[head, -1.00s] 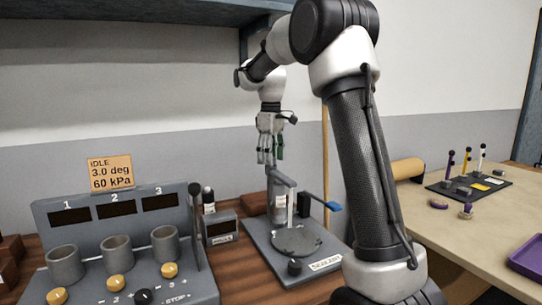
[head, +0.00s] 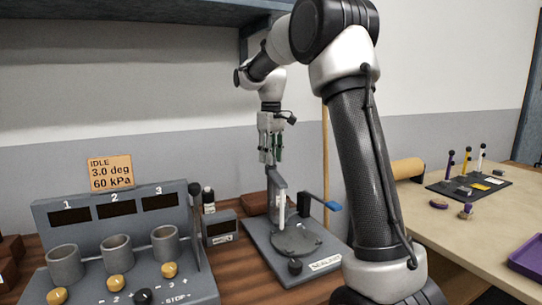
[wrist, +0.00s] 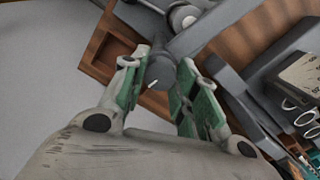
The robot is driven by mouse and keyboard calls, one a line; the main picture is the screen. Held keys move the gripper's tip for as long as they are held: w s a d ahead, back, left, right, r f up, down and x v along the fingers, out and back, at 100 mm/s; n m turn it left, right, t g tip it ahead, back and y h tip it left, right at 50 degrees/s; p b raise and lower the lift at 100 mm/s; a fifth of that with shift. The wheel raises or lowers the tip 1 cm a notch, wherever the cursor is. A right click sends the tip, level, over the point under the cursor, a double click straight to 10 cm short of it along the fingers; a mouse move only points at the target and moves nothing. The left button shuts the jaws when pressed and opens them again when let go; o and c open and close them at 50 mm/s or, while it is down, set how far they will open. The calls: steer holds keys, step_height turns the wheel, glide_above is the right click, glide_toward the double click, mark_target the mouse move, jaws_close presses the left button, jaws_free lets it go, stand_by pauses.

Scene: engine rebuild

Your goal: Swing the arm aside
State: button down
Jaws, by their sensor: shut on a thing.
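The sealant stand (head: 320,266) is a grey base with a round dark plate (head: 296,240) on the bench. Its grey swing arm (head: 278,181) is at the back, with a pale upright nozzle (head: 281,209) hanging from it above the base's left part. My gripper (head: 271,161) points down at the top of this arm. In the wrist view my green-padded fingers (wrist: 158,88) are shut around a dark grey round part (wrist: 161,72), which looks like the arm's end. The exact contact is partly hidden.
A control console (head: 120,240) with three grey cups stands at left. A small labelled box (head: 220,228) and a dark bottle (head: 209,200) are close left of the stand. A blue lever (head: 332,206) sits at its right. A side table (head: 450,230) at right holds a black tool mat (head: 468,188).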

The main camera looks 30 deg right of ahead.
steer(key=m, duration=0.4)
steer(key=shift+m, duration=0.3)
steer(key=m, duration=0.3)
steer(key=shift+m, duration=0.3)
steer(key=m, duration=0.3)
steer(key=shift+m, duration=2.2)
steer(key=c, duration=1.1)
jaws_free()
steer(key=shift+o, duration=0.2)
